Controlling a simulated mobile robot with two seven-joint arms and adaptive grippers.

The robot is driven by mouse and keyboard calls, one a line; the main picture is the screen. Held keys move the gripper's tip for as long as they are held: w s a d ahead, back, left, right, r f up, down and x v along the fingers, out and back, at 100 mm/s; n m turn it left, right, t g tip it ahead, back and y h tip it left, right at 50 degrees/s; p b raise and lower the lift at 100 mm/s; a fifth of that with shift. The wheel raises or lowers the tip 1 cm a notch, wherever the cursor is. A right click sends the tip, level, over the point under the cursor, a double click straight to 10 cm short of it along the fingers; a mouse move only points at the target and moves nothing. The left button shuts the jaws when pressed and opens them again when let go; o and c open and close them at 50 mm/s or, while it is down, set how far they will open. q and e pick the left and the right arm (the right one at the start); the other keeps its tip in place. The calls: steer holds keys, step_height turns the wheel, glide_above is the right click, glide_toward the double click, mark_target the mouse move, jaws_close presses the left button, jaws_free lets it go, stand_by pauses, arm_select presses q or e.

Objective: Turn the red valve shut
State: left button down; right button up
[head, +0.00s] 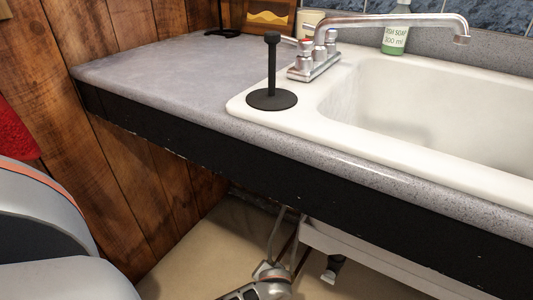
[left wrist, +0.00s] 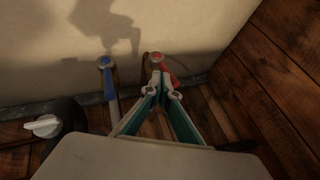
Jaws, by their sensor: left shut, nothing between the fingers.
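The red valve (left wrist: 165,68) is a small red handle low against the pale wall in the left wrist view. My left gripper (left wrist: 162,92) is shut and empty, its green-padded fingers slanting together toward the red handle. The tips overlap the handle's lower part in the picture; I cannot tell whether they touch it. The valve does not show in the head view, where the counter hides most of the space below. My right gripper is not in view.
A white knob (left wrist: 44,126) is farther left. A wood plank wall (left wrist: 270,80) bounds the right. Above are the counter (head: 170,75) and white sink (head: 400,130).

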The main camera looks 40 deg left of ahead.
arm_select(q)
steer(key=shift+a+r+h+p, duration=0.2)
steer(key=shift+a+h+p, duration=0.2)
steer(key=shift+h+p, duration=0.35)
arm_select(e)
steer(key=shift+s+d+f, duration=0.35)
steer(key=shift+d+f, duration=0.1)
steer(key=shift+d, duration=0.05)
